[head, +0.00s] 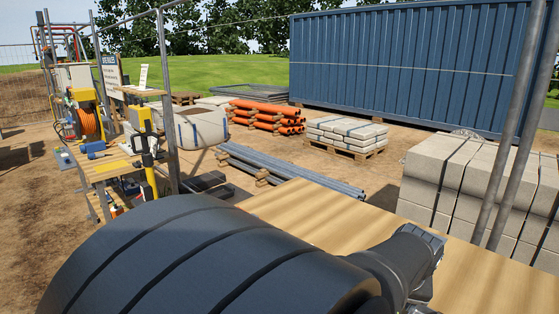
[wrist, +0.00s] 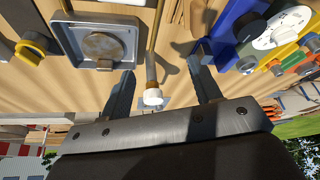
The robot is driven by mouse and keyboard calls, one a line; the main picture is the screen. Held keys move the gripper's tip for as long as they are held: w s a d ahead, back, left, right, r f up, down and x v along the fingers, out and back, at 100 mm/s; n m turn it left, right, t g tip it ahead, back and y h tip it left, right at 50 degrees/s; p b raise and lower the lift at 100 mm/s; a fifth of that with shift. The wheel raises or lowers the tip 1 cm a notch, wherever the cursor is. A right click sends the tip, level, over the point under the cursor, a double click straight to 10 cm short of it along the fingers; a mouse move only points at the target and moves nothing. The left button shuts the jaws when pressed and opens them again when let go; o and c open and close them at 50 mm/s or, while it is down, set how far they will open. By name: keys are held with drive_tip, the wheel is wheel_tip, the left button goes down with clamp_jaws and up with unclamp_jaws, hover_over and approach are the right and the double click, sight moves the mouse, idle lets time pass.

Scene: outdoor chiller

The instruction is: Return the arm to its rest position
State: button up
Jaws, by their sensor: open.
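My gripper (wrist: 162,64) shows in the wrist view with its two dark fingers spread apart. A thin brass-coloured rod with a white end (wrist: 152,95) appears between the fingers; I cannot tell its distance from them, and nothing is clamped. In the head view, my dark arm fills the lower foreground over a wooden surface, and the fingers cannot be made out there.
The wrist view shows a grey square fitting with a round tan disc (wrist: 102,46), a yellow-and-black knob (wrist: 32,48) and a blue unit (wrist: 232,28) near the fingers. In the head view, the wooden board (head: 320,215) looks bare beyond my arm; concrete blocks (head: 470,180) stand right.

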drive_tip(key=w+a+r+n, duration=0.2)
drive_tip(key=w+a, duration=0.6)
drive_tip(key=w, duration=0.3)
drive_tip(key=shift+w+r+y, duration=0.35)
drive_tip(key=shift+w+y, duration=0.05)
drive_tip(key=shift+o, duration=0.2)
drive_tip(key=o, duration=0.9)
drive_tip(key=w+d+r+m+g+h, duration=0.45)
drive_tip(key=d+r+m, duration=0.25)
drive_tip(key=d+r, duration=0.4)
drive_tip(key=shift+g+y, duration=0.35)
drive_tip(key=shift+y, duration=0.1)
drive_tip(key=x, duration=1)
drive_tip(key=shift+s+d+f, duration=0.2)
drive_tip(key=shift+d+f, duration=0.05)
drive_tip(key=shift+d, duration=0.05)
drive_tip(key=v, duration=1)
drive_tip(key=shift+c, duration=0.5)
